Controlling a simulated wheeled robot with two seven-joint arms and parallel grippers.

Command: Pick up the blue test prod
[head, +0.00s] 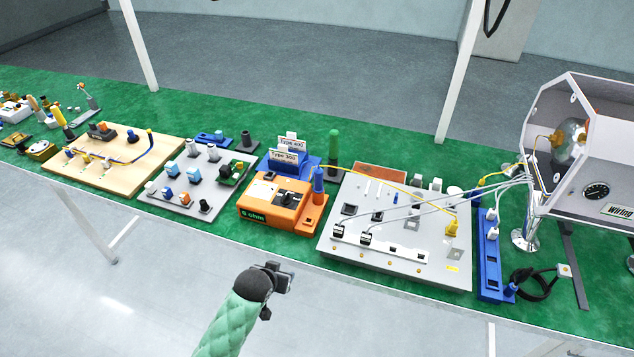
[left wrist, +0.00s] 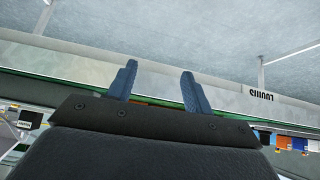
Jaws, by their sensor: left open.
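My left gripper (head: 286,278) is in front of the table's near edge, below and apart from the meter and prod. In the left wrist view my left gripper (left wrist: 158,84) has its two blue fingers spread with nothing between them. I cannot make out the prod in that view. My right gripper is in neither view.
A green-handled tool (head: 333,146) stands close behind the prod. A grey panel (head: 376,250) with cables lies to the right, beside a blue power strip (head: 489,265). A grey board (head: 178,207) and a wooden board (head: 110,176) lie left. The space before the table is open floor.

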